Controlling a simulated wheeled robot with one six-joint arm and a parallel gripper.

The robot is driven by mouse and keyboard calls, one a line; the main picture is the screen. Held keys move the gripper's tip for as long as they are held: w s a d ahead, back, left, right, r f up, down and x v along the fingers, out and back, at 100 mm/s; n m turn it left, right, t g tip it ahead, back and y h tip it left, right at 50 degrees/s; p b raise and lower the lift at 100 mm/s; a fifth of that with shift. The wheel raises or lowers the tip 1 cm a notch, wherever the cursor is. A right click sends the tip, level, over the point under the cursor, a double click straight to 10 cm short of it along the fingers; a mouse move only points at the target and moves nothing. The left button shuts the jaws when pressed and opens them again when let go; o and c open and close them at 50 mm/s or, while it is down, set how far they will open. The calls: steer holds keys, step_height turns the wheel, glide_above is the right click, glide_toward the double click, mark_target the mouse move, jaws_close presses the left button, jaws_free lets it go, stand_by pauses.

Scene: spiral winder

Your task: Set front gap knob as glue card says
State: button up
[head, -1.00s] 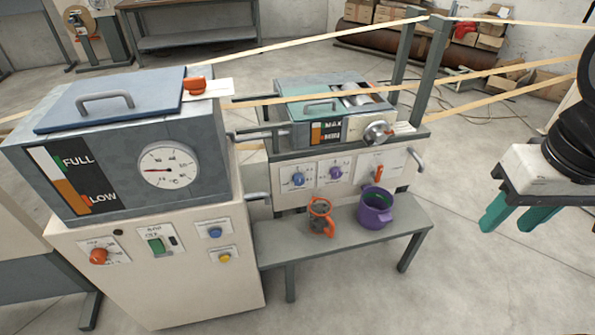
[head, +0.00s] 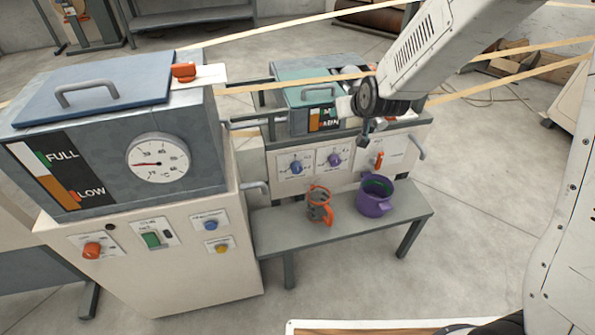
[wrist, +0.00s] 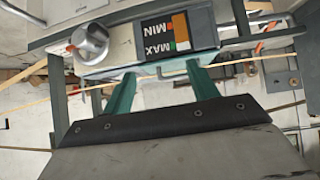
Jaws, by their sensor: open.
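I cannot tell which knob is the front gap knob; its label is not legible. The rear machine (head: 270,145) has a blue knob (head: 296,167), a purple knob (head: 334,160) and an orange lever (head: 378,160) on its front panel. I cannot make out the glue card.
The near machine (head: 150,255) has a dial (head: 158,158), an orange knob (head: 92,250) and another orange knob (head: 184,71) on top. Pale strips (head: 270,88) cross above.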

steer(key=w+a+f+t, duration=0.1)
steer(key=w+a+f, duration=0.15)
steer(key=f, duration=0.25)
steer(key=w+a+f+t, duration=0.1)
steer(key=w+a+f, duration=0.15)
steer(key=f, duration=0.35)
steer(key=n+t+y, duration=0.3)
steer(key=t, duration=0.3)
glide_toward(297, 170)
steer(key=w, duration=0.2)
steer(key=x, duration=0.7)
steer(key=shift+w+a+r, duration=0.1)
steer(key=shift+w+a, duration=0.2)
steer(key=c, duration=1)
